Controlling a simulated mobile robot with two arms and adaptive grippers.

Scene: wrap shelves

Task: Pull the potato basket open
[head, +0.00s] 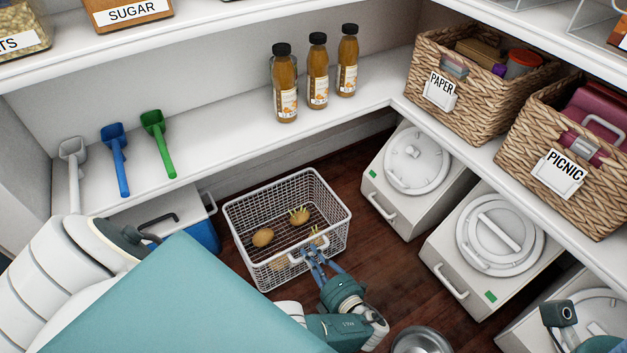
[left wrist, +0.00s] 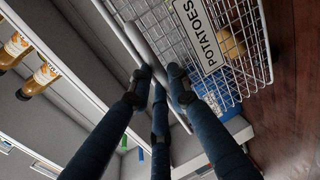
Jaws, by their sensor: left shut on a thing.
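The potato basket (head: 231,215) is a white wire basket standing on the dark floor below the shelf, with a few potatoes inside. My left gripper (head: 313,256) is shut on its near rim, at the right part of the near side. In the left wrist view, the basket (left wrist: 254,60) bears a POTATOES label (left wrist: 200,35), and the dark fingers of my left gripper (left wrist: 160,88) close together at a light bar along the basket's edge. The exact contact is partly hidden by the fingers.
A white bin with a blue lower part (head: 204,236) stands close left of the basket. White lidded bins (head: 398,205) (head: 470,270) stand to the right, with bare floor (head: 385,262) between. A metal bowl (head: 421,342) is at the near edge.

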